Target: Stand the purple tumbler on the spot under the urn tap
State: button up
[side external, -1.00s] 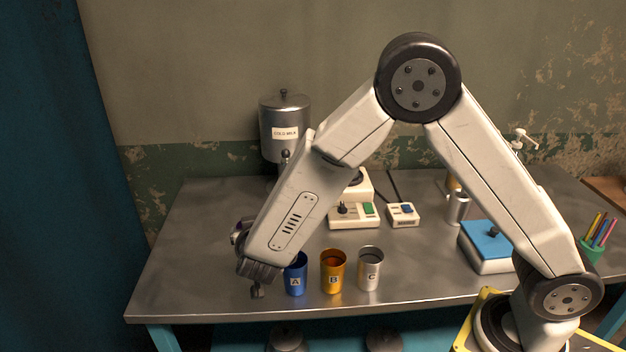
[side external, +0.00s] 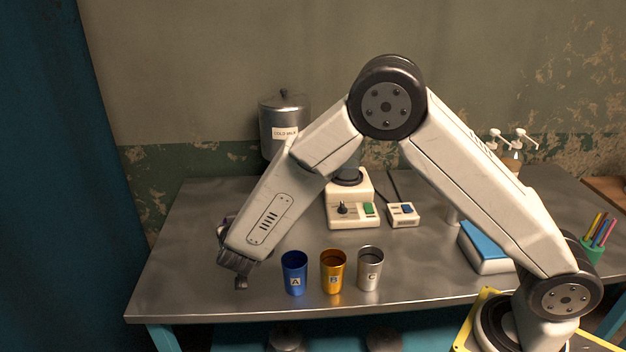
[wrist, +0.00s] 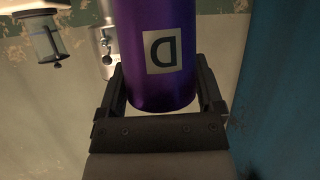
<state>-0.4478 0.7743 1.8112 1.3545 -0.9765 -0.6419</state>
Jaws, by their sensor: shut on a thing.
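The purple tumbler (wrist: 160,50), marked D, fills the middle of the wrist view, its letter upside down there. My gripper (wrist: 159,82) is shut on it, one finger on each side. The grey urn (side external: 284,117) labelled COLD MILK stands at the back left. Its tap and the spot under it are hidden behind my arm.
Blue tumbler A (side external: 294,272), gold tumbler B (side external: 333,271) and silver tumbler C (side external: 370,268) stand in a row near the front edge. A white appliance (side external: 350,212) and a small switch box (side external: 403,215) stand behind them. The table's left side looks clear.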

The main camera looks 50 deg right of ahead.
jog(key=w+r+x, duration=0.1)
jog(key=x, duration=1.2)
jog(key=w+a+r+x, duration=0.1)
jog(key=r+x, duration=0.1)
jog(key=x, duration=1.2)
jog(key=shift+w+a, duration=0.25)
jog(key=shift+a, duration=0.1)
jog(key=shift+s+d, duration=0.1)
jog(key=s+d, duration=0.9)
jog(key=d, duration=0.1)
jog(key=shift+s+d, duration=0.3)
jog(key=shift+d, duration=0.05)
jog(key=shift+s+d+f, duration=0.15)
jog(key=shift+s+d, duration=0.45)
jog(key=shift+s+d+f, duration=0.15)
jog(key=shift+s+d, duration=0.45)
jog(key=shift+d, duration=0.05)
jog(key=shift+f, duration=0.5)
